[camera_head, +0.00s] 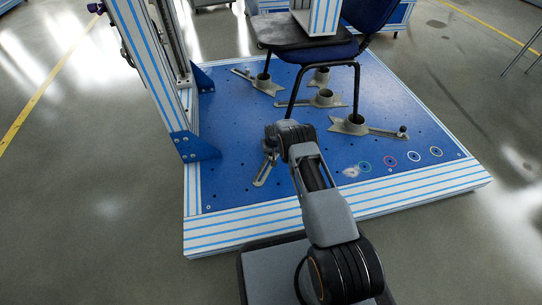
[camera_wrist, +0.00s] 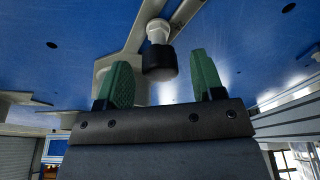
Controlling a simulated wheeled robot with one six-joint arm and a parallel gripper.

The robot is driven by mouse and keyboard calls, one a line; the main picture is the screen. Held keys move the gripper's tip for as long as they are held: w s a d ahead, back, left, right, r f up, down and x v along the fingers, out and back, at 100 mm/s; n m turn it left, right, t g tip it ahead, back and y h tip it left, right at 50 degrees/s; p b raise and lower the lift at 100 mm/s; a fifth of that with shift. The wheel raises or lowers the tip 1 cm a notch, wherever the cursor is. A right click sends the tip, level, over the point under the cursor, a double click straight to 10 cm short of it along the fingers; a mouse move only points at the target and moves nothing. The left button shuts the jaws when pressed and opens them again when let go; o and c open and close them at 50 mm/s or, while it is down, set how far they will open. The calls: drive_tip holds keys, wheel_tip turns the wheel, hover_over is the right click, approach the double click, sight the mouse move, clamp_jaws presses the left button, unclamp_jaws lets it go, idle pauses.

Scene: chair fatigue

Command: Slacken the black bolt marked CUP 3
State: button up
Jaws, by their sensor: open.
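In the wrist view a black bolt head (camera_wrist: 159,66) on a pale shank or collar (camera_wrist: 157,30) stands out from a grey slotted clamp bar (camera_wrist: 182,14). My gripper (camera_wrist: 160,58) has its two green fingers apart, one on each side of the bolt, with visible gaps. I cannot read a CUP 3 mark. In the head view my gripper (camera_head: 270,138) is over the front left of the blue platform (camera_head: 228,150), by a slotted bar (camera_head: 264,173). My arm hides the cup and bolt there.
A blue chair (camera_head: 372,14) stands with its legs in grey cups, such as the front right cup (camera_head: 352,123). Another dark-topped bolt (camera_head: 402,131) sits at the right. A striped upright frame (camera_head: 150,68) rises left of my arm. Coloured rings (camera_head: 389,160) mark the platform's front right.

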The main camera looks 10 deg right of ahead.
idle(0.4)
drive_tip(key=m+h, duration=0.1)
drive_tip(key=m, duration=0.3)
drive_tip(key=shift+a, duration=0.1)
drive_tip(key=shift+a+m+g+h, duration=0.1)
drive_tip(key=shift+m+g+h, duration=0.25)
drive_tip(key=shift+m, duration=1.75)
drive_tip(key=shift+c, duration=0.3)
drive_tip(key=c, duration=0.5)
drive_tip(key=shift+n, duration=0.7)
drive_tip(key=shift+c, duration=0.2)
